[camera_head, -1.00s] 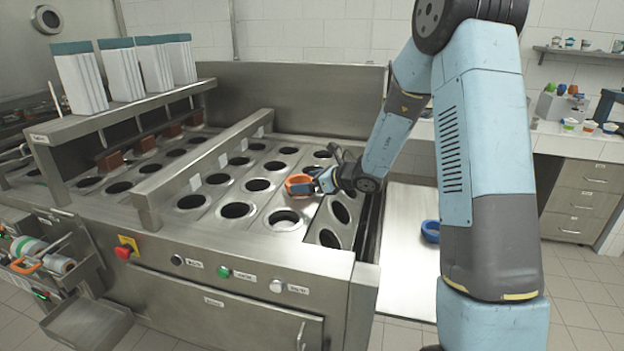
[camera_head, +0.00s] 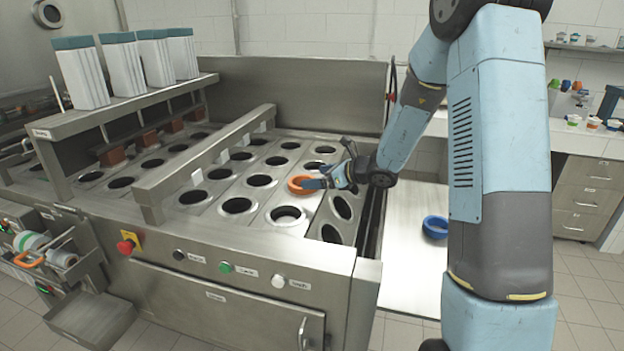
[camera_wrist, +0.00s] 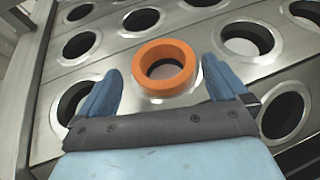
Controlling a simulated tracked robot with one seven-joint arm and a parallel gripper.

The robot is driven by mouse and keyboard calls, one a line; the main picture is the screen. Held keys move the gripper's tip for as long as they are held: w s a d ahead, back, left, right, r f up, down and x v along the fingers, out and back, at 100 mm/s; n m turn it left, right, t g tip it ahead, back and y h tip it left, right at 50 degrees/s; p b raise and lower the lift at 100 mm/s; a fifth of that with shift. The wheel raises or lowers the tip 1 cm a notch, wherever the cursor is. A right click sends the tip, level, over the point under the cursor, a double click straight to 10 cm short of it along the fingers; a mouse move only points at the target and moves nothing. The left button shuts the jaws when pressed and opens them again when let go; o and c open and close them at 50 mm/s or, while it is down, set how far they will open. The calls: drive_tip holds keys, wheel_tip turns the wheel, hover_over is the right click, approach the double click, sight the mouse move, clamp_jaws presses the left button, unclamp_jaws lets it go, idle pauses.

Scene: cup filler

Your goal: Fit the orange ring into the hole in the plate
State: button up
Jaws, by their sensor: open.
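The orange ring (camera_head: 300,192) lies flat at one of the round holes in the metal plate (camera_head: 268,204), near the right side of the machine top. In the wrist view the orange ring (camera_wrist: 164,89) sits over a hole, with the hole's pale metal rim showing around it. I cannot tell how deep it sits. My gripper (camera_head: 321,184) is open just to the right of the ring in the head view. In the wrist view my gripper (camera_wrist: 160,70) has its two blue fingers spread on either side of the ring's near part, apart from it.
Several empty holes surround the ring. A raised metal rail (camera_head: 215,158) crosses the machine top to the left. A blue ring-shaped object (camera_head: 434,228) lies on a pale surface at the right. White stacks (camera_head: 120,70) stand on the left shelf.

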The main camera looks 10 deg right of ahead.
drive_tip(key=v, duration=1)
drive_tip(key=s+a+r+n+g+h, duration=0.1)
drive_tip(key=s+a+r+n+g, duration=0.2)
drive_tip(key=s+n, duration=0.45)
drive_tip(key=s+a+r+n+g+h, duration=0.1)
drive_tip(key=s+r+n+g+h, duration=0.1)
drive_tip(key=s+r+n, duration=0.55)
drive_tip(key=s+d+r+n+t+h, duration=0.1)
drive_tip(key=s+d+n+h, duration=0.3)
drive_tip(key=s, duration=0.4)
drive_tip(key=s+d+r+n+t+h, duration=0.1)
drive_tip(key=s+d+r+n+h, duration=0.2)
drive_tip(key=s, duration=0.6)
drive_tip(key=shift+d+r+n+h, duration=0.4)
drive_tip(key=shift+d+n, duration=0.75)
drive_tip(key=shift+n, duration=0.55)
